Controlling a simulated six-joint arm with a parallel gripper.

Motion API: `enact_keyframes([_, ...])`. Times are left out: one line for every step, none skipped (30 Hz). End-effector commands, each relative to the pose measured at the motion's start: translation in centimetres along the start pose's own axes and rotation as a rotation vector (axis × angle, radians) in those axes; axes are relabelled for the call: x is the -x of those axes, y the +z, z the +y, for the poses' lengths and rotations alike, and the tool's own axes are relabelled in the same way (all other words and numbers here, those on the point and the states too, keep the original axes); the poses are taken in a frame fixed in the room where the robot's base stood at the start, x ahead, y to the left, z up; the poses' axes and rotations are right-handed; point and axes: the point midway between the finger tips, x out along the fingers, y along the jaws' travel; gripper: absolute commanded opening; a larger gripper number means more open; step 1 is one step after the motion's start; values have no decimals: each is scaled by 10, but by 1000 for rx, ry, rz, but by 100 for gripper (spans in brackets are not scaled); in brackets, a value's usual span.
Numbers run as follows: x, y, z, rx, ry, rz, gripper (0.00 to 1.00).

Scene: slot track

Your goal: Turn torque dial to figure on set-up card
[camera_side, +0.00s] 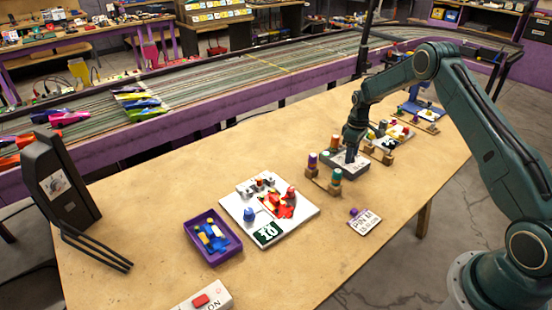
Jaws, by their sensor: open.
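My gripper (351,157) points down over a small grey box (338,168) with pale lettering, in the middle right of the table. It is open; whether its fingertips touch the box or stand around something on it is too small to tell. No torque dial or its figure can be made out; the gripper covers part of the box top. A white card with dark lettering (366,224) lies in front, with a purple knob-like piece at its upper left corner. A dark green card with white characters (268,234) is on the front of the white board (293,223).
Wooden stands with coloured round pieces (334,182) flank the grey box closely. The white board carries a red toy car (279,203). A purple tray (212,254) with blue and yellow parts and a box with a red button (201,300) stand left. The table's left centre is clear.

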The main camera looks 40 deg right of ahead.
Motion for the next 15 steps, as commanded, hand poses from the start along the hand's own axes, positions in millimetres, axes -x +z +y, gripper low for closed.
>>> enact_keyframes([2, 0, 0, 0, 1, 0, 45])
enact_keyframes([3, 0, 0, 0, 1, 1, 45])
enact_keyframes([6, 0, 0, 0, 1, 1, 45])
enact_keyframes([8, 0, 0, 0, 2, 2, 45])
enact_keyframes([10, 0, 0, 0, 2, 2, 45])
enact_keyframes([14, -1, 1, 0, 2, 2, 45])
enact_keyframes([16, 0, 1, 0, 2, 2, 45])
enact_keyframes([20, 0, 0, 0, 2, 2, 45])
enact_keyframes([25, 0, 0, 0, 2, 2, 45])
enact_keyframes([29, 0, 0, 0, 2, 3, 45])
enact_keyframes([34, -1, 1, 0, 3, 3, 45])
enact_keyframes([40, -1, 1, 0, 3, 3, 45])
enact_keyframes([45, -1, 1, 0, 3, 3, 45])
enact_keyframes([50, -1, 1, 0, 3, 3, 45])
enact_keyframes([56, -1, 1, 0, 3, 3, 45])
